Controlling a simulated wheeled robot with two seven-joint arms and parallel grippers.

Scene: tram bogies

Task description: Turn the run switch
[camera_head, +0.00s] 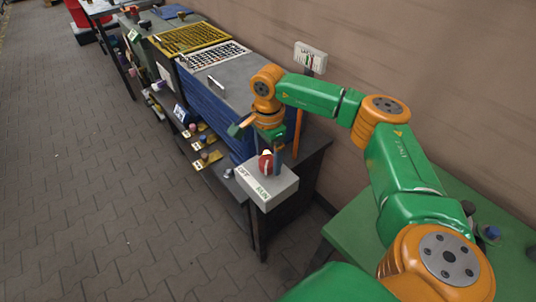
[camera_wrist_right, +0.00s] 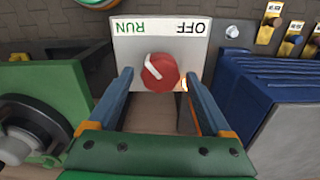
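The run switch is a red round knob (camera_wrist_right: 160,72) on a pale grey box (camera_head: 266,186) lettered OFF and RUN. In the right wrist view the knob's white mark slants to the upper left, toward the RUN side. My right gripper (camera_wrist_right: 157,78) is open, its two blue-grey fingers on either side of the knob with gaps visible. In the head view my right gripper (camera_head: 267,150) comes down over the box and partly hides the knob (camera_head: 268,167). My left gripper is in neither view.
The box is at the near end of a dark bench beside a blue ribbed unit (camera_head: 207,108). Yellow-tagged knobs (camera_head: 205,160) line the bench front. A green table (camera_head: 350,225) is at right, the wall behind. The paved floor (camera_head: 90,170) is clear.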

